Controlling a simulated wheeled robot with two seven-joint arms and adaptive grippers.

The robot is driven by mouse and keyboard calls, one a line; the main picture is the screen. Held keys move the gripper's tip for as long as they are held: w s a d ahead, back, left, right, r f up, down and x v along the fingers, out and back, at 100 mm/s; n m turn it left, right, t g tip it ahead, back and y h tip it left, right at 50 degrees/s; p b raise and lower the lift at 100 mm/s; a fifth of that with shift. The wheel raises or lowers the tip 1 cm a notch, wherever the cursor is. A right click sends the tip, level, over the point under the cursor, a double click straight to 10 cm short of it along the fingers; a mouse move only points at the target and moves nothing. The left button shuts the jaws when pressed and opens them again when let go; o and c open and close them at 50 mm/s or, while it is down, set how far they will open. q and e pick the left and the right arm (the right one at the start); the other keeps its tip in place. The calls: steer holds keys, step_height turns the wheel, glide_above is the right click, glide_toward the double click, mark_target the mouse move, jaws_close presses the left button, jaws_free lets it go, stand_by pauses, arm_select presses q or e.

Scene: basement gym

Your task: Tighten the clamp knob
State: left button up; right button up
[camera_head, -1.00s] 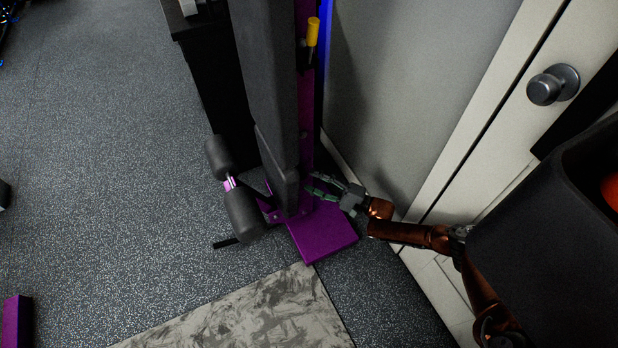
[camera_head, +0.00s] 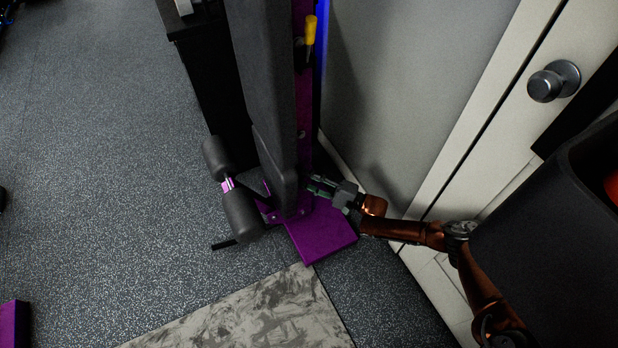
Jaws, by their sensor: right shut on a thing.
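My right gripper (camera_head: 314,186) reaches in from the right, low beside the purple upright (camera_head: 306,100) of the gym bench. Its fingers have come together near the lower end of the dark bench pad (camera_head: 268,90). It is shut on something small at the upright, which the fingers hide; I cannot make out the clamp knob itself. A yellow-handled pin (camera_head: 310,30) sits higher on the upright, well above the gripper. My left gripper is not in view.
The purple foot plate (camera_head: 325,238) lies below the gripper. Dark foam rollers (camera_head: 240,215) stick out left of the pad. A grey wall and a white door with a round knob (camera_head: 553,82) stand at right. The speckled floor (camera_head: 110,150) at left is mostly clear.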

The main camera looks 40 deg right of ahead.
steer(key=shift+c, duration=1.1)
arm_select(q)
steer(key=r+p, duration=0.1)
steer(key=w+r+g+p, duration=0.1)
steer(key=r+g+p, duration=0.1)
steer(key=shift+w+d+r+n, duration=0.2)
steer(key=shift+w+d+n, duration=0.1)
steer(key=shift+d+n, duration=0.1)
arm_select(e)
steer(key=n+g, duration=0.1)
steer(key=n+g+h, duration=0.1)
steer(key=n, duration=0.1)
steer(key=shift+r+g, duration=0.3)
steer(key=shift+g, duration=0.1)
steer(key=o, duration=1.2)
steer(key=shift+c, duration=0.2)
